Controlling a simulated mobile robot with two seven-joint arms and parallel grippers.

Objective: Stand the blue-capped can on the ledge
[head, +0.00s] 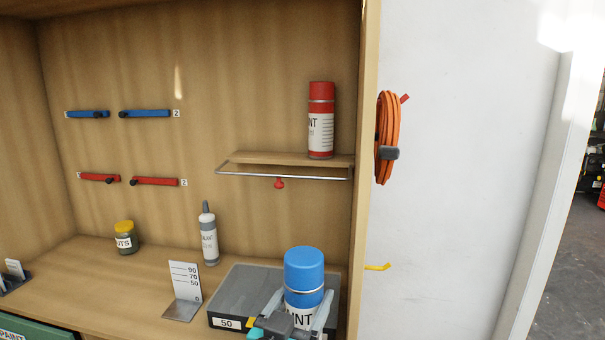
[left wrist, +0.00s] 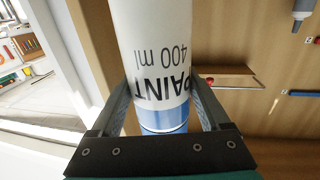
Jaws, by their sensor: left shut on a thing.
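The blue-capped can (head: 304,270) is white with "PAINT 400 ml" lettering and is upright in the head view. My left gripper (head: 298,312) is shut around its body, with one finger on each side. In the left wrist view, the can (left wrist: 152,55) sits between the fingers of the left gripper (left wrist: 163,112). The ledge (head: 265,158) is a small wooden shelf with a metal front rail, higher on the back panel. My right gripper is not in view.
A red can (head: 321,120) stands on the ledge's right part; the left part is bare. A red knob (head: 279,183) is below the rail.

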